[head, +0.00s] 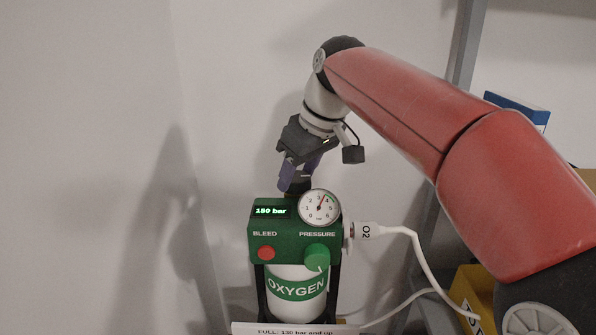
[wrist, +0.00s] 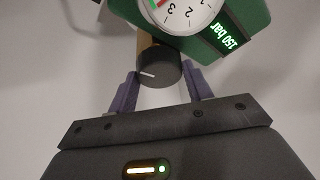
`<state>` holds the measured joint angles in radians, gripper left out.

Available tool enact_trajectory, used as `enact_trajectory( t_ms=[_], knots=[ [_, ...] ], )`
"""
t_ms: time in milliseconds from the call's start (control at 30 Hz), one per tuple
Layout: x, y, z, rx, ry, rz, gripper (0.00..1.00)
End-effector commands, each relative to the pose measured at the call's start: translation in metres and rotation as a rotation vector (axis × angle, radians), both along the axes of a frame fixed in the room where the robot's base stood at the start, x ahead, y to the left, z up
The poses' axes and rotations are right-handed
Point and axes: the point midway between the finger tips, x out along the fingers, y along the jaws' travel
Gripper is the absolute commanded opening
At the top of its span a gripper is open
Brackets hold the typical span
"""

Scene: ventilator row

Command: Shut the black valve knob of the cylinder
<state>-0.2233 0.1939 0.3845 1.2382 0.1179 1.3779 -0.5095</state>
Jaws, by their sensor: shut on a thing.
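The oxygen cylinder (head: 298,306) is white with a green OXYGEN band and stands upright under a green regulator box (head: 262,220). The box's display reads 150 bar, and its round gauge (head: 320,207) has a red needle. My gripper reaches down from above in the head view (head: 294,188).
The box carries a red BLEED button (head: 266,253) and a green PRESSURE knob (head: 317,257). A white O2 hose (head: 400,232) leaves its right side. A yellow bin (head: 474,290) and a grey post stand at right. A wall is close behind.

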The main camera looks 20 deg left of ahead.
Motion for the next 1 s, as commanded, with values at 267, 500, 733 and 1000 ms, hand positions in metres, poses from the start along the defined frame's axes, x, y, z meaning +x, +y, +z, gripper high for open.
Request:
enact_trajectory(
  t_ms=[267,500,733,1000],
  knots=[
    [0.0025,-0.0009,-0.0004,0.001,0.002,0.263,0.27],
    [0.0038,-0.0006,-0.0005,0.002,0.000,0.492,0.27],
    [0.0052,-0.0004,-0.0007,0.001,0.001,0.711,0.27],
    [0.0067,0.0005,-0.0011,0.002,0.000,0.966,0.27]
  ],
)
